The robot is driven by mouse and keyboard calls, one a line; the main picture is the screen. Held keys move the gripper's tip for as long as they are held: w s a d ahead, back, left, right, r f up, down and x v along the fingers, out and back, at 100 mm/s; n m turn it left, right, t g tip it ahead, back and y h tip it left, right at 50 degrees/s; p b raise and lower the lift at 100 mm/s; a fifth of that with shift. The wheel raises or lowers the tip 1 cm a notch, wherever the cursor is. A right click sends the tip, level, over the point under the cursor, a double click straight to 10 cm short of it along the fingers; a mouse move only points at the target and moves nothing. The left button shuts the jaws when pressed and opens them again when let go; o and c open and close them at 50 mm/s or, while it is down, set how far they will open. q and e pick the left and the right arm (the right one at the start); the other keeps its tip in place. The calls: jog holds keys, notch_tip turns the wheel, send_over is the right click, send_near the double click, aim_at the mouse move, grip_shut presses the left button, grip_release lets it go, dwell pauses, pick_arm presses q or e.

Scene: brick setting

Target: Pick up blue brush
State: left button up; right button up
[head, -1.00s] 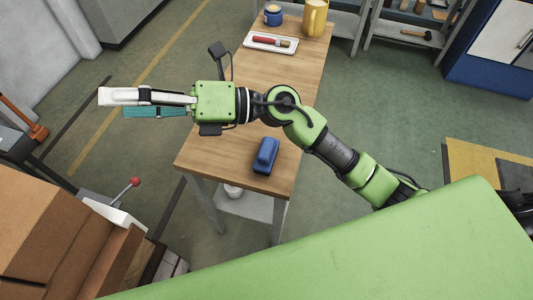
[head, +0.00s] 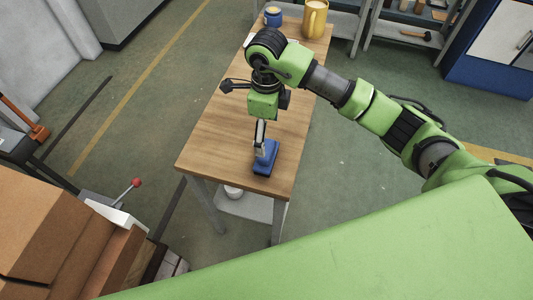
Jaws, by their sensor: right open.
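The blue brush (head: 265,163) lies on the near part of the wooden table (head: 218,140). My right gripper (head: 261,152) points down at the brush from above, with its fingers at the brush's far part. The fingers overlap the brush in the head view, and I cannot tell whether they touch it. The right gripper is open. My left gripper is not in view.
My right arm mostly hides a white tray there. Stacked cardboard boxes (head: 40,225) are at the lower left. The table's left side is clear.

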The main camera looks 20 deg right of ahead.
send_over(267, 151)
notch_tip(267, 151, down, 4)
jog(key=shift+w+f+p, duration=0.1)
jog(key=shift+p, duration=0.3)
jog(key=shift+f, duration=0.25)
jog(key=f, duration=0.1)
jog(key=f+p, duration=0.1)
jog(key=f, duration=0.1)
jog(key=f+p, duration=0.1)
jog(key=shift+w+f, duration=0.2)
jog(key=shift+w, duration=0.1)
jog(key=shift+f, duration=0.15)
jog(key=c, duration=1.3)
